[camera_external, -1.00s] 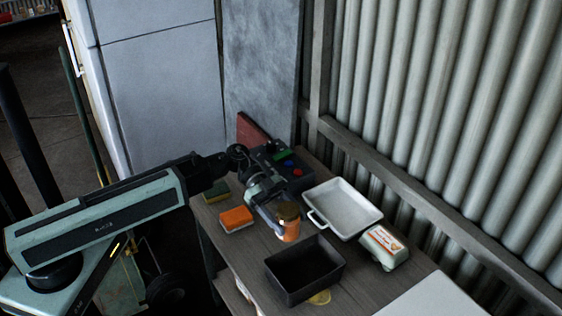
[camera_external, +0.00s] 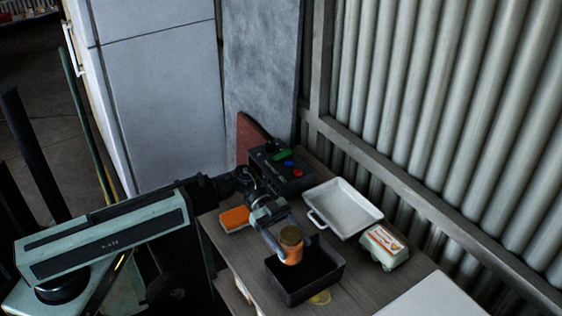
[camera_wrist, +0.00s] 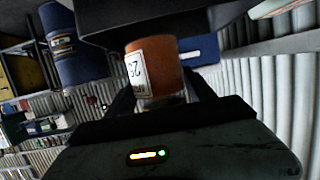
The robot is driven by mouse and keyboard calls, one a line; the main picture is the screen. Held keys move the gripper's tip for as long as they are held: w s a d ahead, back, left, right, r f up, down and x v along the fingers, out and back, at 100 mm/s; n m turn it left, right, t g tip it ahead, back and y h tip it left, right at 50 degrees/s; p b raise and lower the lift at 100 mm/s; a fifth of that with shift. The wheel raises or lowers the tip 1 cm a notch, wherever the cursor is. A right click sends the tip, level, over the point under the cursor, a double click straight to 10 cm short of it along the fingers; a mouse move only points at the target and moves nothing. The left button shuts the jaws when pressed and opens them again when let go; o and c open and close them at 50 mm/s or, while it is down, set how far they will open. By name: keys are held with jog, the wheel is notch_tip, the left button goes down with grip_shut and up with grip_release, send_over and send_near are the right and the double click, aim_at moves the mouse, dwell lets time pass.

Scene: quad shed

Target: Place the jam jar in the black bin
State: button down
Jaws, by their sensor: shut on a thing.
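The jam jar (camera_external: 291,251) is orange with a brown lid. My gripper (camera_external: 283,246) is shut on it and holds it upright over the back part of the black bin (camera_external: 308,290). The bin is an open rectangular box on the table, and the jar hides part of its far rim. In the wrist view the jar (camera_wrist: 157,70), with a white label, sits between my fingers, and a dark surface fills the top of the picture.
A white tray (camera_external: 343,208) and an egg carton (camera_external: 383,248) stand right of the bin. An orange sponge-like block (camera_external: 234,218) lies to the left. A dark box with coloured buttons (camera_external: 283,168) stands at the back. The wooden table (camera_external: 238,252) is bare left of the bin.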

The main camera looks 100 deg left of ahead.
jog(key=shift+f+b, duration=0.55)
jog(key=shift+f, duration=0.6)
jog(key=shift+c, duration=1.8)
grip_release()
jog(key=shift+r, duration=0.15)
jog(key=shift+s+a+r+p, duration=0.2)
jog(key=shift+r+p, duration=0.2)
jog(key=shift+p, duration=0.1)
jog(key=shift+s+a+r+p, duration=0.15)
jog(key=shift+s+r+p, duration=0.05)
jog(key=shift+r+p, duration=0.25)
jog(key=p+v, duration=0.2)
jog(key=v, duration=0.8)
jog(key=shift+s+a+p, duration=0.25)
jog(key=shift+s+p, duration=0.1)
jog(key=shift+p, duration=0.05)
